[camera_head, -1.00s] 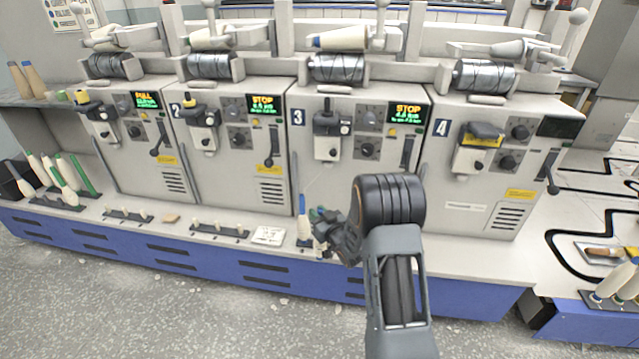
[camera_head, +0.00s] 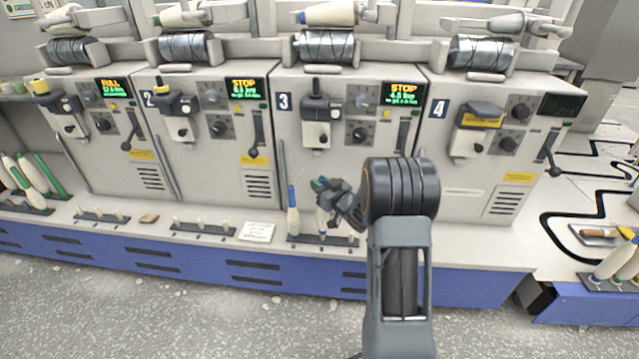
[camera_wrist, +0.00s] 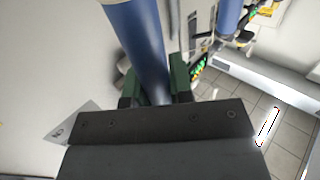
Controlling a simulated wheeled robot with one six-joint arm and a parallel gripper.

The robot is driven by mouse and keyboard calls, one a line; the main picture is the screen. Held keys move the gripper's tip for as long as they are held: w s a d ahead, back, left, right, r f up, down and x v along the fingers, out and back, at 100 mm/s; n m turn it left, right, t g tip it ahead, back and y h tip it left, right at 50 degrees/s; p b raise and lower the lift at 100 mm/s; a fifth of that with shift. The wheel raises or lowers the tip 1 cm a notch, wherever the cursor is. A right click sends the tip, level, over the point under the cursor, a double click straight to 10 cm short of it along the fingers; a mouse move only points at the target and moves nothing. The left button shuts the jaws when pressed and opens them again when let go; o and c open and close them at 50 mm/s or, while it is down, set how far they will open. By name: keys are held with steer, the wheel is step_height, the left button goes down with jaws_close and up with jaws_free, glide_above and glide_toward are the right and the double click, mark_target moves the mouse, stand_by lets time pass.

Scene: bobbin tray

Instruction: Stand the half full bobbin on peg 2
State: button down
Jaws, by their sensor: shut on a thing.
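My gripper (camera_head: 326,188) is shut on a bobbin with a pale lower body (camera_head: 322,220), held upright over the peg rack (camera_head: 345,241) in front of machine 3. In the wrist view the blue tube of the held bobbin (camera_wrist: 138,40) sits between the green finger pads. Its foot is close to the rack; I cannot tell whether it is on a peg. A second bobbin, blue on top and pale below (camera_head: 292,212), stands on the rack just left of it. Its blue tube also shows in the wrist view (camera_wrist: 229,16). Peg numbers are not readable.
A white card (camera_head: 258,232) lies left of the rack. Further left are two racks with short pegs (camera_head: 203,228) (camera_head: 103,216) and a brown piece (camera_head: 149,217). Machine 3 (camera_head: 330,165) rises behind. Several bobbins stand at far left and far right.

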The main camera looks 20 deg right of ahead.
steer(key=shift+a+f+b, duration=0.1)
steer(key=shift+f+b, duration=0.4)
steer(key=shift+f, duration=0.6)
steer(key=shift+f+b, duration=0.65)
steer(key=shift+b, duration=0.05)
stand_by(0.9)
steer(key=c, duration=1.3)
jaws_free()
steer(key=shift+s, duration=0.1)
steer(key=v, duration=1)
steer(key=shift+s+d+p, duration=0.2)
steer(key=shift+s+p, duration=0.15)
steer(key=shift+p, duration=0.05)
